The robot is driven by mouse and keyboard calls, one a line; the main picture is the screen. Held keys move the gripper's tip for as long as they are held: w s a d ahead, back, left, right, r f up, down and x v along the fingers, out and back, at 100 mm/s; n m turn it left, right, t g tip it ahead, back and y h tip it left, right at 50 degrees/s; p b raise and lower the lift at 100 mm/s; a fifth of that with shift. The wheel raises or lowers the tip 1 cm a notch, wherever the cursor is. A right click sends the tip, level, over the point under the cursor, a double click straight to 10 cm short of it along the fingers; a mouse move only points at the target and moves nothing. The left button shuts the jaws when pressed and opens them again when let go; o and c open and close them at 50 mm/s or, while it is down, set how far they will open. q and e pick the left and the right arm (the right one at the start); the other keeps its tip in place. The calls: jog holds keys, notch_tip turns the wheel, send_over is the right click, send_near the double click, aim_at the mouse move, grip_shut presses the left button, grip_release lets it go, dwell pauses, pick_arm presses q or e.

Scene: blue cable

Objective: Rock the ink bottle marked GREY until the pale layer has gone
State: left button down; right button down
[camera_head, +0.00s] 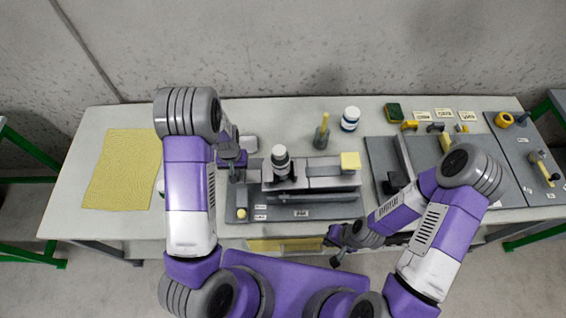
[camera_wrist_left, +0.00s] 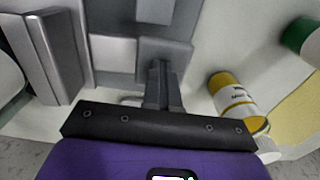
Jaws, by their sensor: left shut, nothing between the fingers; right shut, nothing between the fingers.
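A bottle with a grey-white cap and dark band (camera_head: 281,160) stands upright on the grey bench device (camera_head: 305,213) in the middle of the table; I cannot read a GREY mark or see a pale layer. In the left wrist view, a yellow-capped white bottle (camera_wrist_left: 233,98) with unreadable lettering is right of my fingers, and a green-capped bottle (camera_wrist_left: 302,38) lies farther right. My left gripper (camera_head: 237,174) is shut and empty, left of the device; its fingers also show in the left wrist view (camera_wrist_left: 163,88). My right gripper (camera_head: 334,260) is shut and empty, off the table's front edge.
A blue-banded white bottle (camera_head: 350,119) and a brush-like tool in a holder (camera_head: 321,133) stand at the back. A yellow mat (camera_head: 122,170) lies at the left. Grey boards with knobs and levers (camera_head: 520,150) fill the right.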

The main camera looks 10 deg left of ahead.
pick_arm(q)
jog(key=shift+r+p, duration=1.1)
jog(key=shift+r, duration=0.5)
jog(key=shift+f, duration=0.1)
jog(key=shift+f+b, duration=2.55)
jog(key=shift+f, duration=0.5)
jog(key=shift+r, duration=0.1)
jog(key=shift+r+p, duration=2.45)
jog(key=shift+r, duration=0.6)
jog(key=shift+f, duration=0.15)
